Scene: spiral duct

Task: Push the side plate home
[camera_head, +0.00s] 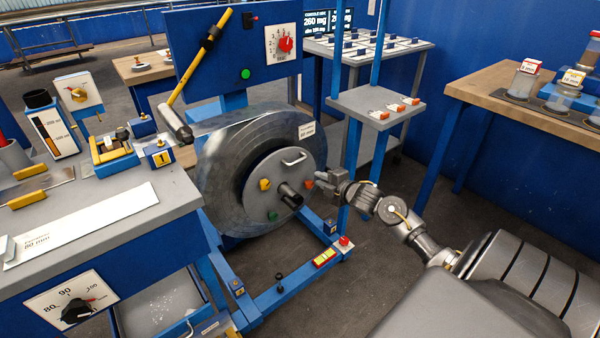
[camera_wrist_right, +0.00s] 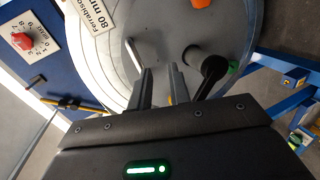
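The side plate (camera_head: 262,200) is a round grey disc on the front of a large metal coil (camera_head: 222,165). It has a bar handle (camera_head: 295,158), coloured knobs and a dark central shaft end (camera_head: 290,196). The plate also shows in the right wrist view (camera_wrist_right: 165,22), with the handle (camera_wrist_right: 133,55) left of the fingers and the shaft (camera_wrist_right: 196,57) to their right. My right gripper (camera_head: 322,181) is at the plate's right side, its fingers (camera_wrist_right: 161,72) apart and empty, pointing at the plate. Contact cannot be told. My left gripper is not in view.
A blue frame (camera_head: 270,297) carries the coil. A yellow lever (camera_head: 195,70) leans above it. A workbench (camera_head: 110,200) stands left, a small grey shelf (camera_head: 375,104) behind right, and a wooden table (camera_head: 490,84) far right. Open floor lies between frame and table.

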